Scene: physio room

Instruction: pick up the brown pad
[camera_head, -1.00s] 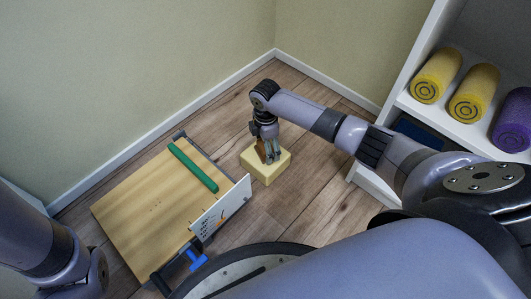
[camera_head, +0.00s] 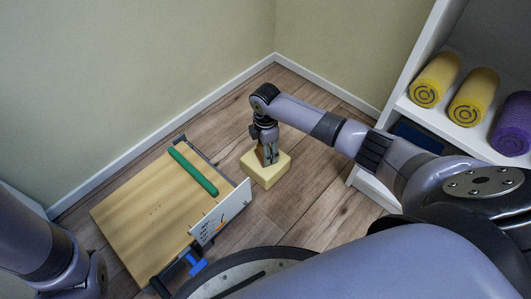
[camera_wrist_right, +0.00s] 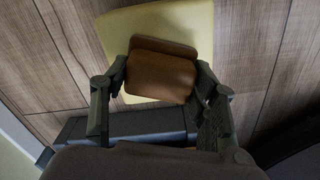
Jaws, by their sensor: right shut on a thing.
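The brown pad (camera_wrist_right: 160,75) is between the fingers of my right gripper (camera_wrist_right: 162,82) in the right wrist view, above a pale yellow block (camera_wrist_right: 115,32). My right gripper is shut on it, with one finger at each side. In the head view, my right gripper (camera_head: 268,156) points down over the yellow block (camera_head: 262,178), and a narrow strip of the brown pad (camera_head: 260,155) shows at the fingers. I cannot tell whether the pad still touches the block. My left arm shows at the left edge, but its gripper is out of view.
A wooden board (camera_head: 135,215) with a green bar (camera_head: 193,170) and a white printed panel (camera_head: 222,212) stands left of the block. A white shelf (camera_head: 448,122) with yellow rolls (camera_head: 473,96) and a purple roll (camera_head: 514,125) is at right. Walls close off the back.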

